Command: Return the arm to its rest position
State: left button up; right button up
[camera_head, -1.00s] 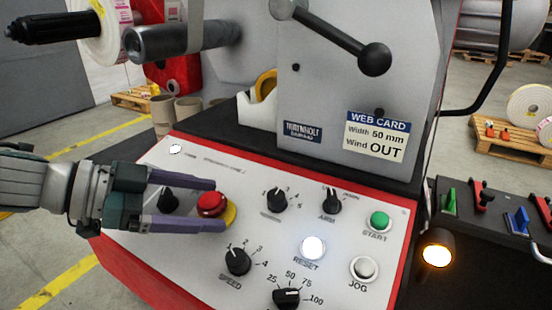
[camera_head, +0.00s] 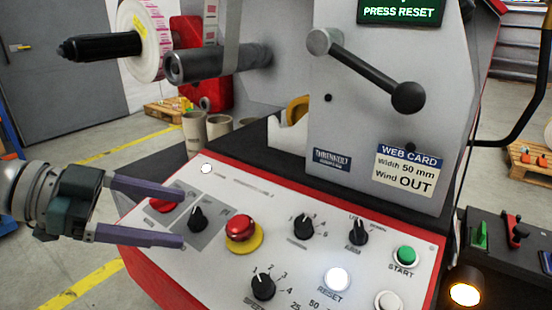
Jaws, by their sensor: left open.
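My left gripper (camera_head: 184,217) comes in from the left with its two fingers spread open and nothing between them. It hangs over the left end of the control panel (camera_head: 290,270), apart from the red emergency button with its yellow collar (camera_head: 241,231). A red switch (camera_head: 163,204) shows between the fingers, and a black selector knob (camera_head: 198,217) sits just past the fingertips. The white RESET button (camera_head: 337,279) is lit. A green START button (camera_head: 404,254) is at the right. My right gripper is not in view.
A screen (camera_head: 402,11) reads PRESS RESET. A lever with a black ball (camera_head: 408,97) sticks out above the panel. A label roll (camera_head: 146,38) and a grey core shaft (camera_head: 218,62) project at the upper left. A lit lamp (camera_head: 465,293) stands at lower right.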

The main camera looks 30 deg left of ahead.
pick_arm(q)
jog(key=shift+n+y, duration=0.8)
jog(key=shift+n, duration=0.1)
jog(key=d+p, duration=0.4)
jog(key=d, duration=0.5)
jog(key=shift+f, duration=0.15)
jog(key=s+d+r+n+g+y+p, duration=0.2)
jog(key=s+d+r+n+y+p, duration=0.2)
jog(key=d+r+y+p, duration=0.15)
jog(key=s+a+r+n+g+p, duration=0.25)
jog(key=s+r+g+p, duration=0.2)
jog(key=s, duration=0.55)
notch_tip(320, 180, up, 37)
jog(key=p, duration=3.7)
jog(key=shift+w+d+y, duration=0.2)
jog(key=shift+d+y, duration=0.2)
jog(key=shift+y, duration=0.05)
